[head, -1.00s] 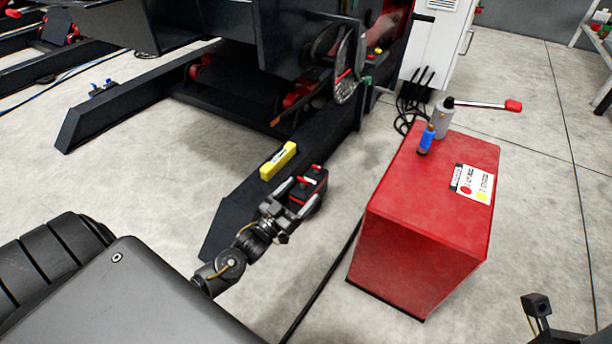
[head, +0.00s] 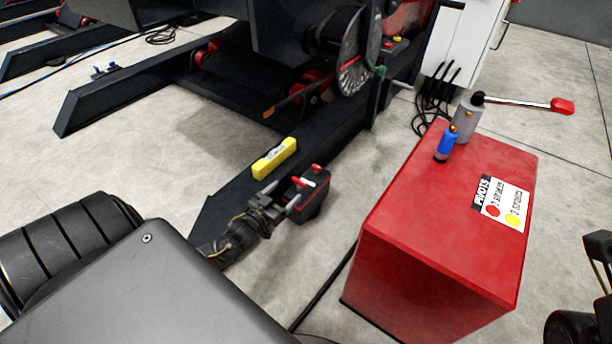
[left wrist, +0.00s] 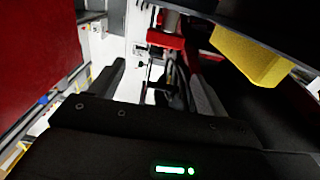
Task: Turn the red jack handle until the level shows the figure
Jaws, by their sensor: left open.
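A long metal lever with a red grip (head: 562,105) sticks out to the right from a grey post (head: 467,117) on the red cabinet. I cannot tell for sure that it is the jack handle. A yellow bar like a level (head: 274,158) lies on the dark floor beam; it also shows in the left wrist view (left wrist: 248,55). Its reading is too small to see. My left gripper (head: 308,178) is open and apart from the lever, just right of the yellow bar; its jaws look empty. My right arm is cut off at the right edge, its jaws unclear.
The red cabinet (head: 440,215) carries a blue cylinder (head: 446,144) and a label plate (head: 502,203). A round dial (head: 358,62) sits on the dark machine behind. Black cables (head: 436,95) hang beside a white cabinet. Floor between beam and red cabinet is mostly clear.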

